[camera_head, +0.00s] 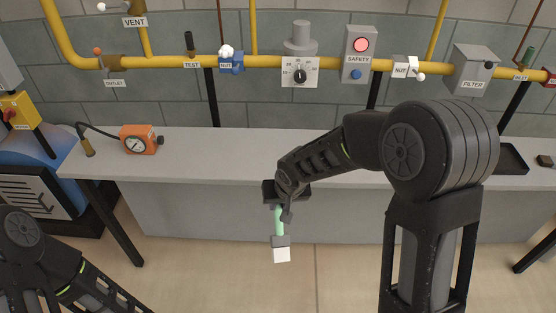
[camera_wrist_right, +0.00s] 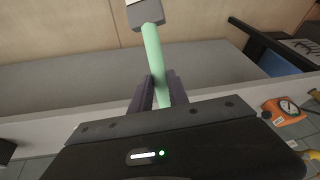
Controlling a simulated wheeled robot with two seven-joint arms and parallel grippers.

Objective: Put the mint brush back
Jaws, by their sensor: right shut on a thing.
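The mint brush (camera_head: 279,222) has a mint green handle, a grey collar and a white end. My right gripper (camera_head: 283,207) is shut on its handle and holds it in front of the bench's front edge, with the white end pointing down and toward me. In the right wrist view the mint brush (camera_wrist_right: 153,58) stands between the two dark fingers of the right gripper (camera_wrist_right: 157,92), its grey collar at the top edge. My left arm shows at the lower left of the head view, but its gripper is out of view.
A grey bench (camera_head: 215,153) runs across the middle. An orange gauge (camera_head: 139,140) with a hose stands on its left part. A dark tray (camera_head: 512,159) and a small dark block (camera_head: 545,161) lie at its right end. Yellow pipes with valves line the wall behind.

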